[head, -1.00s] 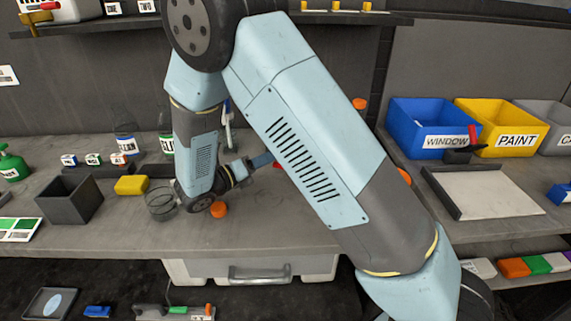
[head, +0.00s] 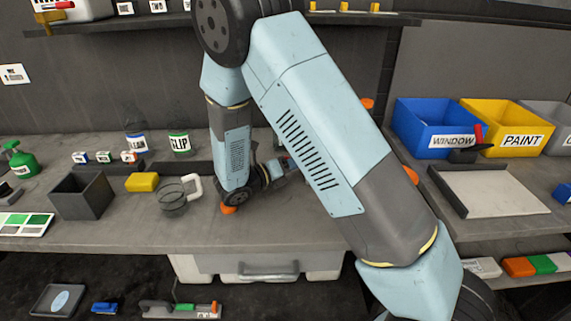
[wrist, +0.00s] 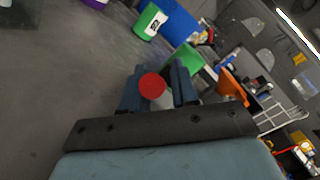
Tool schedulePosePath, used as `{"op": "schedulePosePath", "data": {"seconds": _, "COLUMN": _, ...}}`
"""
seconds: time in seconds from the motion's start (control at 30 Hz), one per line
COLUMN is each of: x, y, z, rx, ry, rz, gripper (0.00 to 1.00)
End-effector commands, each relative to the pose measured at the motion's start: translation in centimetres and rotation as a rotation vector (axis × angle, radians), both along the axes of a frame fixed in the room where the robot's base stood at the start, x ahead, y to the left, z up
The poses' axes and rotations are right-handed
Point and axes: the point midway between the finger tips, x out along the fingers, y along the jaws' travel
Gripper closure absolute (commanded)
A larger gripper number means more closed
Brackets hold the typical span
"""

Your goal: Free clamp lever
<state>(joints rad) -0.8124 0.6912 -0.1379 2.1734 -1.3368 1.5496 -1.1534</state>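My gripper (wrist: 158,88) shows in the wrist view with its two blue fingers apart. A red round end (wrist: 152,86) with a pale body lies in line with the gap between them. It overlaps the left finger in the picture, and a small gap shows towards the right finger. I cannot tell whether it is the clamp lever or touches a finger. In the head view my gripper (head: 285,165) is low over the bench, pointing right and partly hidden behind my arm. No clamp lever can be made out there.
The bench (head: 130,232) holds a dark open box (head: 80,196), a yellow block (head: 141,183), and a round wire-like object (head: 173,197) beside a white handle-shaped loop. Orange knobs sit near my wrist and forearm. Blue and yellow bins (head: 500,140) stand at the right.

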Motion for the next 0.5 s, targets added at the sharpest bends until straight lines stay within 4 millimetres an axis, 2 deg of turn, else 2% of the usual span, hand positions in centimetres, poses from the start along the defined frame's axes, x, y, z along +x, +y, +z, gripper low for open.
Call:
{"op": "schedulePosePath", "data": {"seconds": 0.03, "x": -0.2, "y": 0.9, "z": 0.0, "rx": 0.001, "ry": 0.000, "rz": 0.016, "gripper": 0.79}}
{"op": "schedulePosePath", "data": {"seconds": 0.1, "x": -0.4, "y": 1.5, "z": 0.0, "rx": 0.002, "ry": 0.000, "rz": 0.026, "gripper": 0.85}}
{"op": "schedulePosePath", "data": {"seconds": 0.27, "x": -0.6, "y": 2.4, "z": 0.1, "rx": 0.003, "ry": -0.002, "rz": 0.041, "gripper": 1.00}}
{"op": "schedulePosePath", "data": {"seconds": 0.5, "x": -0.6, "y": 2.7, "z": 0.2, "rx": 0.003, "ry": -0.003, "rz": 0.049, "gripper": 1.00}}
